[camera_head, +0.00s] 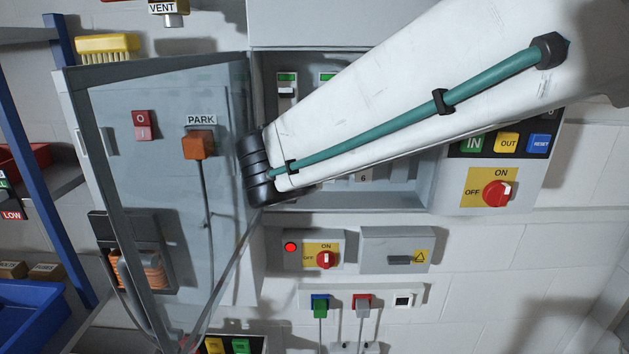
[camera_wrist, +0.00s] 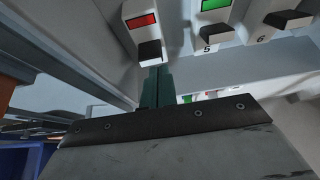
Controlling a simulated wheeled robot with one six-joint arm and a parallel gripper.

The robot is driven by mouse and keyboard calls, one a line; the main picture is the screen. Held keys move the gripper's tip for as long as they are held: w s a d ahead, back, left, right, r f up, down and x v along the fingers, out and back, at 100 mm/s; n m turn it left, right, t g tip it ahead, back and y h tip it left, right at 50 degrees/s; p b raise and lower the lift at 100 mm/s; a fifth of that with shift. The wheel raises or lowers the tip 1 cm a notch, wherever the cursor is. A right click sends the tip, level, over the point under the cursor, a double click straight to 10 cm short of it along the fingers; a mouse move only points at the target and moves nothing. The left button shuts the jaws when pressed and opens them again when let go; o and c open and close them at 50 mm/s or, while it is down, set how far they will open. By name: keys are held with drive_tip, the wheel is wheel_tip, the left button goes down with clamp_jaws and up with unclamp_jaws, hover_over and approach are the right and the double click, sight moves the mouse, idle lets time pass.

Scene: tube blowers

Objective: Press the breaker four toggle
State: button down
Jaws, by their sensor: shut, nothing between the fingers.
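In the wrist view a breaker (camera_wrist: 129,12) with a red indicator stands just left of the breaker marked 5 (camera_wrist: 209,32). Its place beside 5 fits breaker four, but its own number is hidden. Its black toggle (camera_wrist: 150,51) sits below the red window, in a lower position. My gripper (camera_wrist: 157,72) is shut and empty, its dark green fingertips directly below that toggle. They overlap its lower edge in view; I cannot tell whether they touch. In the head view my arm covers most of the breaker panel and hides my gripper.
The breaker marked 6 (camera_wrist: 287,20) stands further right; breaker 5 shows green. The grey panel door (camera_head: 165,110) hangs open at the left, with its edge close to my arm. A switch box (camera_head: 312,250) and a grey box (camera_head: 397,249) are below the panel.

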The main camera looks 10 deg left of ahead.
drive_tip(key=shift+r, duration=0.1)
drive_tip(key=shift+r, duration=0.75)
drive_tip(key=s+d+r, duration=0.1)
drive_tip(key=s+r, duration=0.5)
drive_tip(key=s, duration=0.1)
drive_tip(key=shift+d+r, duration=0.25)
drive_tip(key=shift+r, duration=0.15)
drive_tip(key=shift+d, duration=0.1)
